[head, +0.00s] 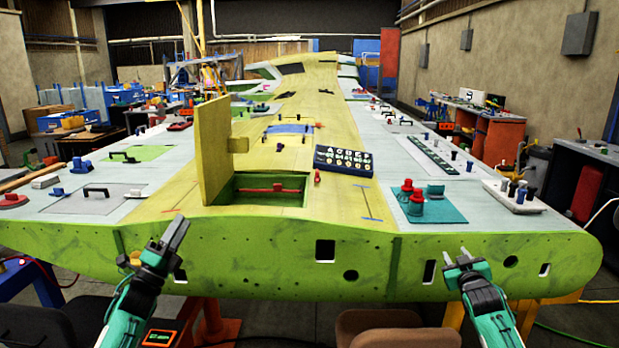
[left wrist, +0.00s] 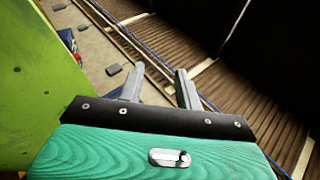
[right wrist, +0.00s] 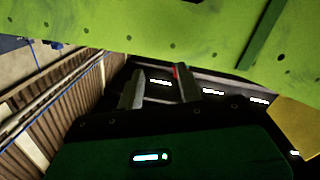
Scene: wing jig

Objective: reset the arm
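My left gripper (head: 176,232) is in front of the green front face of the wing jig (head: 285,255), left of its middle, pointing up and to the right. In the left wrist view its two fingers (left wrist: 157,85) stand apart with nothing between them. My right gripper (head: 463,258) is in front of the same green face, toward the right. In the right wrist view its fingers (right wrist: 158,90) are apart and empty. Both grippers are below the top surface of the wing; I cannot tell how far they are from the face.
A yellow hatch panel (head: 214,150) stands upright beside an open bay with a red rod (head: 260,189). A dark button panel (head: 343,160), a teal tray (head: 442,211) with red and teal parts and a white tray (head: 522,203) sit on the wing. Chairs (head: 50,320) stand below.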

